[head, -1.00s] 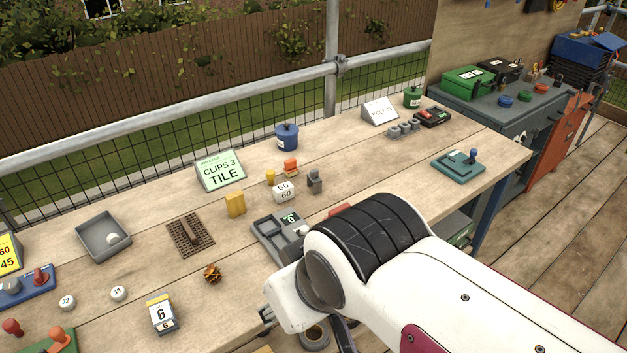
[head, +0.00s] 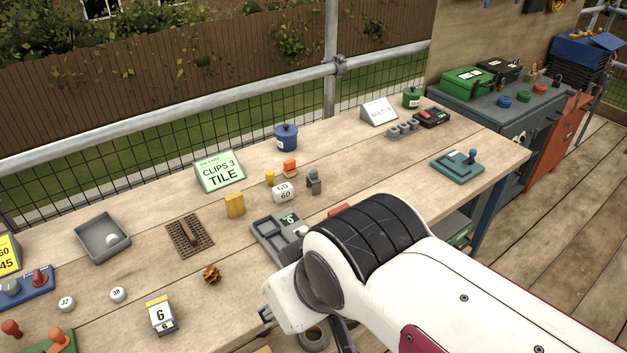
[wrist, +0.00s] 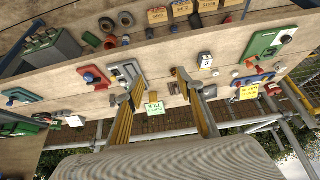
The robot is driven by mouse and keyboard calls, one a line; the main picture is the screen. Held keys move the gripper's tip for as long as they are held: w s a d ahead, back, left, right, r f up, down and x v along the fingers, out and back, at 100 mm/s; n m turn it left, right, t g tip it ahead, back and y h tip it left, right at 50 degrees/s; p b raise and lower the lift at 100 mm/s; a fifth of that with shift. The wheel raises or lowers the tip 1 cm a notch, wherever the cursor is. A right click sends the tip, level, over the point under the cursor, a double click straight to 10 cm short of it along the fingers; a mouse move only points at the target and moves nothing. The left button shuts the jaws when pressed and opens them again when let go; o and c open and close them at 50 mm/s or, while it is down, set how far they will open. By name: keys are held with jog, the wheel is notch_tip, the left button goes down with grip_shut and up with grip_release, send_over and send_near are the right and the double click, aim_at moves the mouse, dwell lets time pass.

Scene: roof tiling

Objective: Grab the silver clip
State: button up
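I cannot pick out a silver clip for sure in either view. A grey compartment tray (head: 262,226) on the bench holds small pale pieces, and my arm hides part of it; the tray also shows left of the fingers in the wrist view (wrist: 116,73). In the wrist view my gripper (wrist: 158,84) is open, with its two fingers wide apart and nothing seen between them. It is above the bench, close to the tray. In the head view my arm hides most of the gripper.
A green sign (head: 220,171) reading "CLIPS 3 TILE" stands at the bench's back. A grey bin (head: 103,238) lies at left.

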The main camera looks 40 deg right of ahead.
jog(key=w+d+f+m+t+h, duration=0.1)
jog(key=w+d+t+h, duration=0.1)
jog(key=w+d, duration=1)
jog(key=w+d+m+t+h, duration=0.15)
jog(key=w+d, duration=0.65)
jog(key=w, duration=0.8)
jog(key=w+d+f+t, duration=0.2)
jog(key=w+d+f, duration=0.4)
jog(key=w+d, duration=0.15)
jog(key=t, duration=0.2)
send_near(314, 180)
notch_tip(314, 180, up, 4)
jog(key=w+d, duration=0.2)
jog(key=shift+s+f+n+y, duration=0.25)
jog(key=shift+f+y, duration=0.3)
jog(key=shift+f, duration=0.2)
jog(key=shift+x, duration=1.3)
